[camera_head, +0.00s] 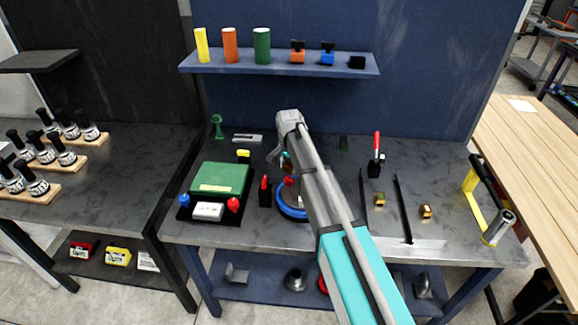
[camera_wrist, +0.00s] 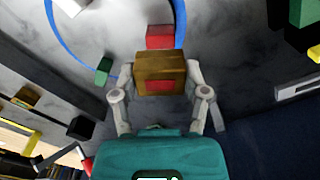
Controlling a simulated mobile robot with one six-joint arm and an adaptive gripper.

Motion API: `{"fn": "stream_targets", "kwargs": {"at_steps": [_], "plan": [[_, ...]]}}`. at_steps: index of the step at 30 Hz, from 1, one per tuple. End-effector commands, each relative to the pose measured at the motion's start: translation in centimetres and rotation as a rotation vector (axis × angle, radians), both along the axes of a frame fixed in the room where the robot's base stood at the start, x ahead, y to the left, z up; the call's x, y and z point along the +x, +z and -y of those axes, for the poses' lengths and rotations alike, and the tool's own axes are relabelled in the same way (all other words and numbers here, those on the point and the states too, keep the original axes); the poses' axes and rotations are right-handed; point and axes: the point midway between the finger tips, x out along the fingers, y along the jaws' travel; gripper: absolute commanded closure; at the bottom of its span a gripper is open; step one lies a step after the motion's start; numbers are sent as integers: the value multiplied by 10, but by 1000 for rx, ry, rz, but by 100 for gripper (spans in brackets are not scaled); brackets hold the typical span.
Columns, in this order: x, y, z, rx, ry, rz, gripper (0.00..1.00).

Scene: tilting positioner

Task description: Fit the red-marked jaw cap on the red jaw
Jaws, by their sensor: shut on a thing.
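The red-marked jaw cap (camera_wrist: 150,62), a brown-gold block with a red patch, sits between the two fingers of my gripper (camera_wrist: 165,72) in the wrist view. The red jaw (camera_wrist: 160,35) shows just beyond the cap, at the blue ring (camera_wrist: 180,20). From this angle I cannot tell whether cap and jaw touch. A green jaw (camera_wrist: 104,68) stands to the left. In the head view my gripper (camera_head: 282,156) is over the bench beside the blue ring (camera_head: 290,212); my arm hides much of the ring and the held cap.
Two brass-coloured pieces (camera_head: 380,200) (camera_head: 426,211) lie on the bench at right, near dark slots. A red-handled clamp (camera_head: 376,155) stands behind them. A green box (camera_head: 218,180) is on the left. A shelf (camera_head: 280,66) with cylinders hangs behind.

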Motion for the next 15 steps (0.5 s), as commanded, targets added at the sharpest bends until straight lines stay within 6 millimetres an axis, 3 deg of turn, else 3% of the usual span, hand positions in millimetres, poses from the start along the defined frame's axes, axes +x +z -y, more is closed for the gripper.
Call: {"fn": "stream_targets", "kwargs": {"at_steps": [6,15], "plan": [[0,-15,0,0,0,0,94],[0,-21,-1,0,1,0,94]]}}
